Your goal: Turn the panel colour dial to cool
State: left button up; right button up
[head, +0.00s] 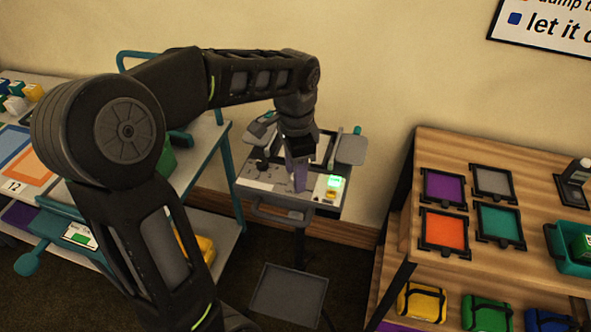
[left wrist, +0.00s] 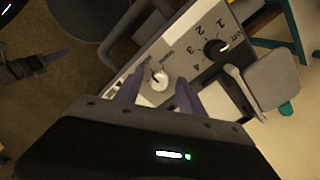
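The panel (head: 258,185) is a light grey control board on a stand against the wall. In the left wrist view a small pale dial (left wrist: 159,80) with a dark mark sits on it, with tiny labels I cannot read. My left gripper (head: 300,180) points down over the panel. In the left wrist view its purple-grey fingers (left wrist: 160,88) stand apart, one on each side of the pale dial, with gaps visible. The gripper hides the dial in the head view. My right gripper (left wrist: 52,58) shows small at the left of the left wrist view; its opening is unclear.
A black knob (left wrist: 214,48) marked OFF and several numbers is close to the pale dial. A green-lit part (head: 334,187) glows on the panel's right. Grey side flaps (head: 351,150) flank it. A wooden shelf (head: 440,150) stands right, a teal-framed cart (head: 215,150) left.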

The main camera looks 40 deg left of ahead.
pick_arm(q)
grip_shut()
dwell(0.3)
jog(key=shift+n, duration=0.3)
jog(key=n, duration=0.5)
jog(key=n+b, duration=0.1)
jog(key=n, duration=0.5)
jog(key=shift+d, duration=0.1)
dwell(0.5)
grip_release()
dwell(0.3)
jog(key=shift+r, duration=0.1)
